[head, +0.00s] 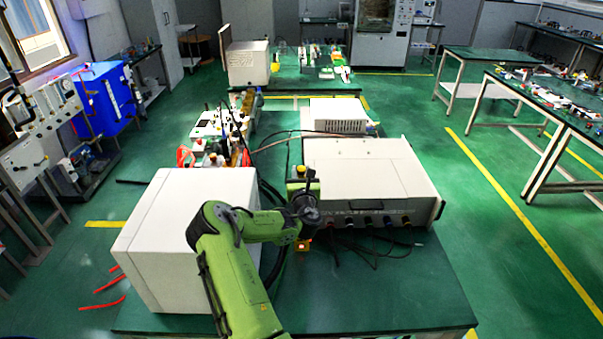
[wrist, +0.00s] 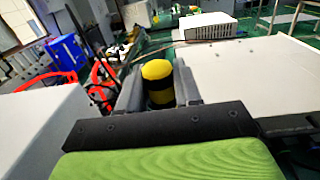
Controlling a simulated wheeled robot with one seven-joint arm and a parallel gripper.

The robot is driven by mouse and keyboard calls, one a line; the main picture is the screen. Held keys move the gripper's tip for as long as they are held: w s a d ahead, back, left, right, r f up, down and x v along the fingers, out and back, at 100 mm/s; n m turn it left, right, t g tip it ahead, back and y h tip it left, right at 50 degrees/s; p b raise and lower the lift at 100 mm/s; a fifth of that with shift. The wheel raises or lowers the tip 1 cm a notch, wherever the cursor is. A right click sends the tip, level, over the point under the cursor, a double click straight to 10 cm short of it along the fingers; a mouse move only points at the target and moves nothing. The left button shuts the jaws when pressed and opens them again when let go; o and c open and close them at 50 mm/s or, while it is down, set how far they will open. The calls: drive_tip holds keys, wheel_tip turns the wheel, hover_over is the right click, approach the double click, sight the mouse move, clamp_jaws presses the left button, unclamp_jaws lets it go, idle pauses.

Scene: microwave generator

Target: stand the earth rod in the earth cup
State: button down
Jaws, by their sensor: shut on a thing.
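My gripper (wrist: 158,92) is shut on the earth rod (wrist: 157,78), a thick cylinder with yellow and black bands held between the two grey fingers. In the head view my gripper (head: 303,188) is above the table between the white box and the wide instrument, and the yellow rod top (head: 300,169) shows there. The rod's lower part is hidden by the gripper and arm. A small orange piece (head: 303,245) shows below the wrist; I cannot tell whether it belongs to the rod or to something else. I cannot make out the earth cup in either view.
A large white box (head: 185,235) stands left of my arm. A wide white instrument (head: 370,175) with front knobs and loose black cables is to the right. Small apparatus with red parts (head: 215,150) lies behind. The green tabletop (head: 400,290) is clear at the front right.

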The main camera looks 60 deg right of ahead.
drive_tip(key=shift+f+b, duration=1.95)
drive_tip(key=shift+f, duration=0.45)
drive_tip(key=shift+f+b, duration=0.4)
drive_tip(key=shift+f, duration=0.05)
drive_tip(key=c, duration=0.7)
unclamp_jaws()
drive_tip(key=b+v, duration=1)
drive_tip(key=v, duration=0.5)
drive_tip(key=shift+s+a, duration=0.25)
drive_tip(key=shift+a, duration=0.05)
